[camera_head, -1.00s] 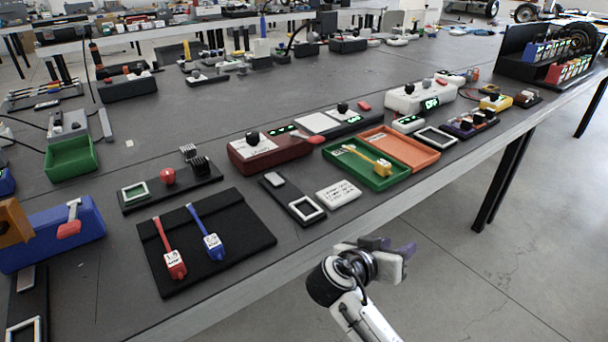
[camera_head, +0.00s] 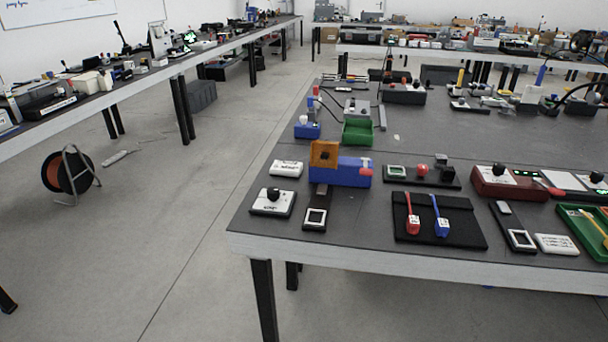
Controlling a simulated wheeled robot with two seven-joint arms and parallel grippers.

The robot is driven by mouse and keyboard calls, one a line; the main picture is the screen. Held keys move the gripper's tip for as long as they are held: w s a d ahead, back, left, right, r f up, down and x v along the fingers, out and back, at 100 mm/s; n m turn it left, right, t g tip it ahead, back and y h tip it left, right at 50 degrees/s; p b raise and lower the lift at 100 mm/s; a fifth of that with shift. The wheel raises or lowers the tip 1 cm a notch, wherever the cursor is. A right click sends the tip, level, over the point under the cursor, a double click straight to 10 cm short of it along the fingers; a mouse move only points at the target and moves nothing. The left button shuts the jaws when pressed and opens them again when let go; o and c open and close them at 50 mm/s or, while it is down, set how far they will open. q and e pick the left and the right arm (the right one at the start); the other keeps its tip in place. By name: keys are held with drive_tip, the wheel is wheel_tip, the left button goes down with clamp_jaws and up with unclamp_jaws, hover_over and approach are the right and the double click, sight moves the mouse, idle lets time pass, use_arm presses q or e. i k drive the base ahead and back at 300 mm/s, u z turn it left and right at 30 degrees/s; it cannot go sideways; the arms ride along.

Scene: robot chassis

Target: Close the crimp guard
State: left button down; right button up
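The likely crimp guard is an orange plate (camera_head: 323,154) with a small opening in it. It stands raised at the left end of a blue box (camera_head: 352,171) near the left corner of the table. A red-tipped lever (camera_head: 366,166) is at the right end of the blue box. A dark strip with a white-framed square (camera_head: 315,216) lies in front of the box. Neither of my grippers is in view.
A white box with a black knob (camera_head: 272,202) and a white label block (camera_head: 286,169) stand left of the blue box. Open floor (camera_head: 180,240) lies left of the table (camera_head: 330,248).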

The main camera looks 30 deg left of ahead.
sight(326, 154)
drive_tip(key=k, duration=0.95)
drive_tip(key=u, duration=1.75)
drive_tip(key=i, duration=5.55)
drive_tip(key=z, duration=4.6)
drive_tip(key=i, duration=0.95)
drive_tip(key=u, duration=0.1)
